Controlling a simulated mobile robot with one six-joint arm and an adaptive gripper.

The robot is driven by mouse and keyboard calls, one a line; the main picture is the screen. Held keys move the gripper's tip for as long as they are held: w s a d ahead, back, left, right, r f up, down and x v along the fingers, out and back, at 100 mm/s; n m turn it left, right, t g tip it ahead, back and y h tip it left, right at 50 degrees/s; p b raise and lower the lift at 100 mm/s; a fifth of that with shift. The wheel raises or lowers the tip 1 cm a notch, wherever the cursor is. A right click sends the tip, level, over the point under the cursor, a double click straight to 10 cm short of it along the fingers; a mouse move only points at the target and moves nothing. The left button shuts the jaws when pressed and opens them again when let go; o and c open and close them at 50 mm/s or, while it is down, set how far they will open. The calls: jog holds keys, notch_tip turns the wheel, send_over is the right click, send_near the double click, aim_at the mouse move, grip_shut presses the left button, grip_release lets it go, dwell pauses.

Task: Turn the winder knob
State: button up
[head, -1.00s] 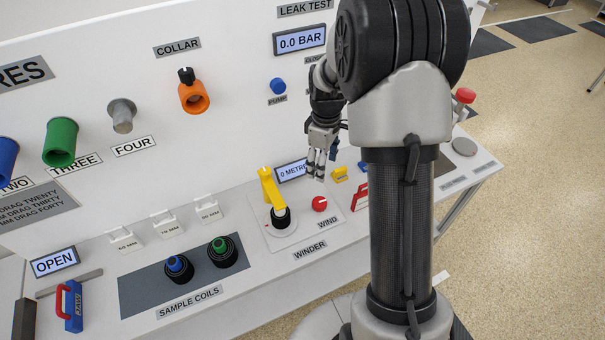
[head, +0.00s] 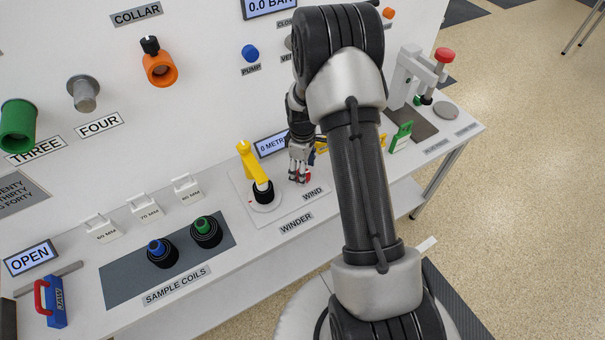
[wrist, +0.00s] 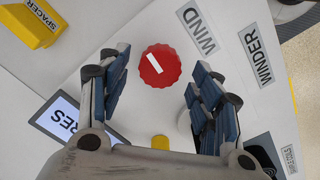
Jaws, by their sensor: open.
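The winder knob (wrist: 160,66) is a round red knob with a white line on its top, next to the WIND label (wrist: 199,30) in the wrist view. My gripper (wrist: 160,88) is open, with one blue-padded finger on each side of the knob in that view. No contact with the knob shows. In the head view my gripper (head: 299,172) is low over the winder panel at the knob, which it mostly hides. The winder (head: 263,192) has a yellow arm and a black coil, left of my gripper.
The winder's display (head: 270,144) stands behind the coil. A yellow SPACER block (wrist: 30,22) is at the upper left of the wrist view. Sample coils stand on a grey mat (head: 125,283) to the left. A green-handled item (head: 401,137) stands to the right.

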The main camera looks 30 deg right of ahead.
jog(key=shift+f, duration=0.9)
jog(key=c, duration=1.1)
